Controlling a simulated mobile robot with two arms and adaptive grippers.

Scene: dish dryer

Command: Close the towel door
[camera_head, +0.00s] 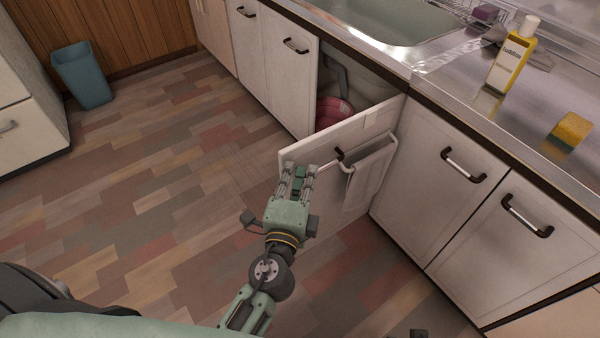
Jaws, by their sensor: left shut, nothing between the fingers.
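The towel door (318,147) is a white cabinet door that stands open, swung out from the cabinet front. Its joined side is on the right and its free edge on the left. A grey towel (370,172) hangs from a light bar on the face toward me, with a dark handle (339,155) beside it. My left gripper (299,171) is shut and empty, with its fingertips in front of the door near the free edge. I cannot tell whether they touch it. My right gripper does not show clearly.
The open cabinet holds a pinkish-red bin (333,112). Closed cabinets (470,200) stand on both sides. The counter above carries a yellow bottle (511,62), a sponge (570,130) and a sink (385,18). The floor (170,170) left of the door is clear.

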